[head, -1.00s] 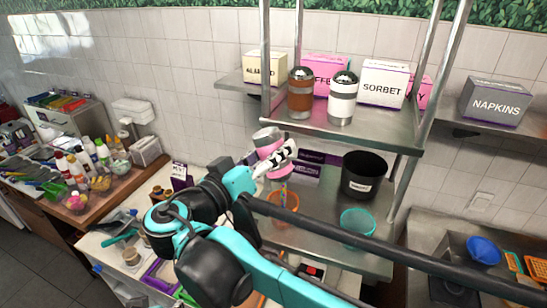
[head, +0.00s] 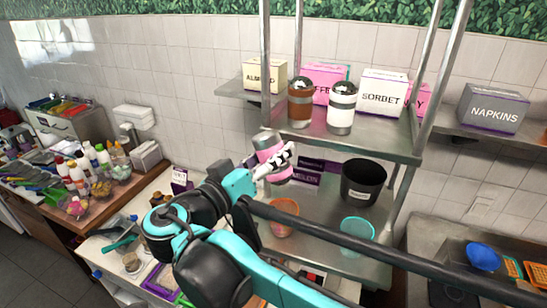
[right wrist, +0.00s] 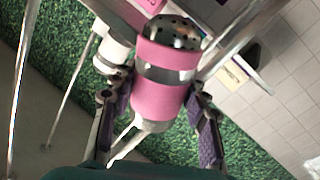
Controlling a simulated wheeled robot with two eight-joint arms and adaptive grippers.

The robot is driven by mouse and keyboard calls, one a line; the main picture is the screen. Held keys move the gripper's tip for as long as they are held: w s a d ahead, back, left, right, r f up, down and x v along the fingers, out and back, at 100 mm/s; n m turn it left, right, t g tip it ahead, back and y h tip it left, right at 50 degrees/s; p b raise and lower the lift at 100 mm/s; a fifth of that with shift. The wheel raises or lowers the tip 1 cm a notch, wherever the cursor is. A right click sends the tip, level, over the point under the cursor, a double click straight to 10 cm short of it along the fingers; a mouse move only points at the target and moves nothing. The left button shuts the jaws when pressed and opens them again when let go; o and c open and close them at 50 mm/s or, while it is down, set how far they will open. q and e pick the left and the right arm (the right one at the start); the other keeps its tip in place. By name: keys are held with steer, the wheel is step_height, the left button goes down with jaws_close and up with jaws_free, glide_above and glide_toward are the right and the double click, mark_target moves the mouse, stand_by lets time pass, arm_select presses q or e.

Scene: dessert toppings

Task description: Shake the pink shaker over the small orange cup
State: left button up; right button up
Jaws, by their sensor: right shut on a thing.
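The pink shaker (head: 269,152) is shut in my right gripper (head: 277,166), in front of the shelf unit. In the head view it is tilted, with a grey end toward the upper left. The right wrist view shows the pink shaker (right wrist: 165,85) between both finger pads of the right gripper (right wrist: 160,118), its perforated silver cap facing away from the gripper. The small orange cup (head: 284,218) stands on the lower metal shelf, below the shaker in the picture. My arm crosses in front near it. My left gripper is not in view.
A teal cup (head: 357,232) and a black bin (head: 362,184) stand on the lower shelf, right of the orange cup. Brown (head: 301,103) and white (head: 341,108) shakers and boxes stand on the upper shelf (head: 380,140). Metal posts frame the shelves.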

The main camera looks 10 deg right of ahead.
mark_target(272, 133)
steer(key=shift+r+p, duration=2.2)
steer(key=shift+r, duration=1.1)
step_height(272, 133, down, 8)
steer(key=b, duration=0.6)
steer(key=shift+f, duration=0.25)
steer(key=shift+r, duration=0.2)
